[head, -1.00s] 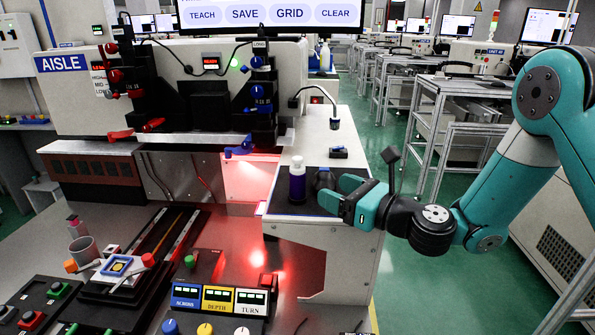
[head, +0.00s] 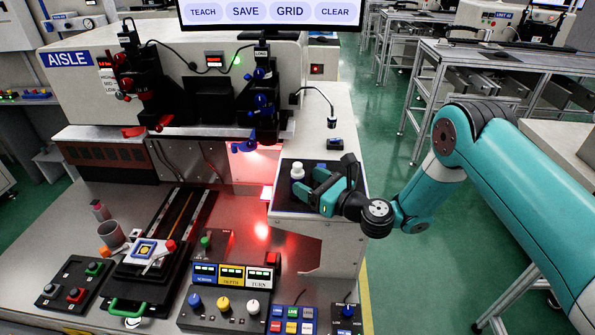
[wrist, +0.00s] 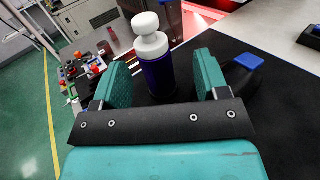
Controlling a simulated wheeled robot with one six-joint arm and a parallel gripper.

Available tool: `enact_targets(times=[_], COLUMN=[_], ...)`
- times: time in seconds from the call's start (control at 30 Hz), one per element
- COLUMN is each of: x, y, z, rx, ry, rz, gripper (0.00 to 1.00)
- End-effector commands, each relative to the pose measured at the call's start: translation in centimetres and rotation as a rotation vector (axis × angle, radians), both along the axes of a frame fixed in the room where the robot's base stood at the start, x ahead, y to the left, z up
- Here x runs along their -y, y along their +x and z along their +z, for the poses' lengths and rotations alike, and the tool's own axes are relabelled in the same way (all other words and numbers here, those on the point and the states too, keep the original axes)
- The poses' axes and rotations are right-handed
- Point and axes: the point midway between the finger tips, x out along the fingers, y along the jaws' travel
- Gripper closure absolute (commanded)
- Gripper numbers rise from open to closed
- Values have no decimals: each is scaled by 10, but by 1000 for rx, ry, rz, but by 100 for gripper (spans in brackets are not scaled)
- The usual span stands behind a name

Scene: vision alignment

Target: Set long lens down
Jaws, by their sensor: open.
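A black lens unit with blue knobs (head: 263,108), under a small label LONG, hangs upright at the right of the machine front. My gripper (head: 316,192) is to its lower right and apart from it, low over the black mat (head: 288,205). In the wrist view my gripper (wrist: 160,72) has its two teal fingers apart. A dark blue bottle with a white cap (wrist: 157,72) stands upright between and just beyond them; I cannot tell if either finger touches it. The bottle (head: 298,182) also shows left of my gripper in the head view.
A dark item with a blue top (wrist: 243,74) lies close right of my right finger. A red-knobbed lens unit (head: 135,90) hangs at the left. Control boxes (head: 225,300) stand in front. A small black block (head: 335,144) sits behind the mat.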

Motion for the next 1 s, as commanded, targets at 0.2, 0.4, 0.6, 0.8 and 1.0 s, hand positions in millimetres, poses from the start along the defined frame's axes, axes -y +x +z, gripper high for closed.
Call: enact_targets(times=[0.2, 0.4, 0.6, 0.8, 1.0], x=[-3, -12, -36, -46, -46], y=[-1, 3, 19, 28, 28], z=[2, 6, 9, 6, 5], rx=[-1, 4, 3, 1, 0], ry=[-1, 0, -1, 0, 0], rz=[0, 2, 2, -1, -1], gripper=[32, 32, 32, 32, 32])
